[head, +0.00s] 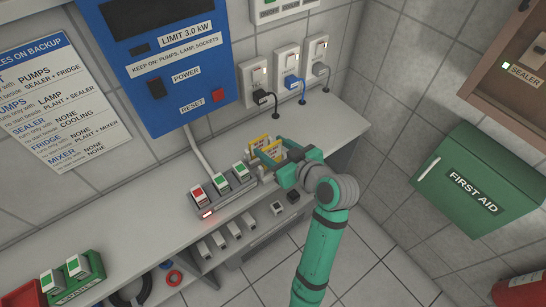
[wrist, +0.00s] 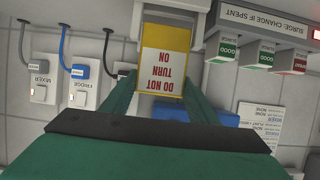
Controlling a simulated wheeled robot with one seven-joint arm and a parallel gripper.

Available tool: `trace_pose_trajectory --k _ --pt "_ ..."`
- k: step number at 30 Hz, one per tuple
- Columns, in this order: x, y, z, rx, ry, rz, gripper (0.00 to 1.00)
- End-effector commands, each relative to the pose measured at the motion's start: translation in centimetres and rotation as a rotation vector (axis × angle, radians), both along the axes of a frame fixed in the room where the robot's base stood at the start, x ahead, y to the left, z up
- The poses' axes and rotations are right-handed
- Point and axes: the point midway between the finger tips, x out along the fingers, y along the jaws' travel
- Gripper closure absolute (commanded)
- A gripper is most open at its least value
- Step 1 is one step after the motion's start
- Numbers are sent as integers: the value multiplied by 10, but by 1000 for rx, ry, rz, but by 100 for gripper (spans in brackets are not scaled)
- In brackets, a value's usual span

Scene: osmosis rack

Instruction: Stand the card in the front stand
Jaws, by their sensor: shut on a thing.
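The card (wrist: 165,70), yellow-edged with a white face reading "DO NOT TURN ON", is upside down in the wrist view. My gripper (wrist: 163,95) is shut on it, with a green finger at each side. In the head view my gripper (head: 271,160) is over the shelf, to the right of the row of switch modules. Yellow-edged card parts (head: 264,146) show at its fingertips; I cannot tell there which belongs to the held card. A pale stand-like piece (wrist: 176,18) shows just beyond the card in the wrist view. Whether the card touches it is unclear.
Surge modules with green and red faces (head: 222,183) stand on the grey shelf (head: 335,125) just left of my gripper. Sockets with plugs (head: 291,82) and hanging cables are behind. A green first aid box (head: 480,180) is on the right wall. The shelf's right end is clear.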

Motion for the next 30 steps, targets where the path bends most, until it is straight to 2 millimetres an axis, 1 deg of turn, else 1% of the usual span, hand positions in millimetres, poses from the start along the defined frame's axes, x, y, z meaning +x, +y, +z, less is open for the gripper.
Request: trace_pose_trajectory --k 5,9,12,23,24,25,26,30 --pt "0 -1 -13 1 2 -2 68" --pt "0 0 -32 2 2 -1 68" --pt "0 0 -40 1 1 0 68" --pt "0 0 -43 -1 -1 0 68" --pt "0 0 -43 -1 -1 0 39" --pt "0 0 -43 -1 -1 1 32" --pt "0 0 -43 -1 -1 0 27" --pt "0 0 -42 -1 -1 0 27"
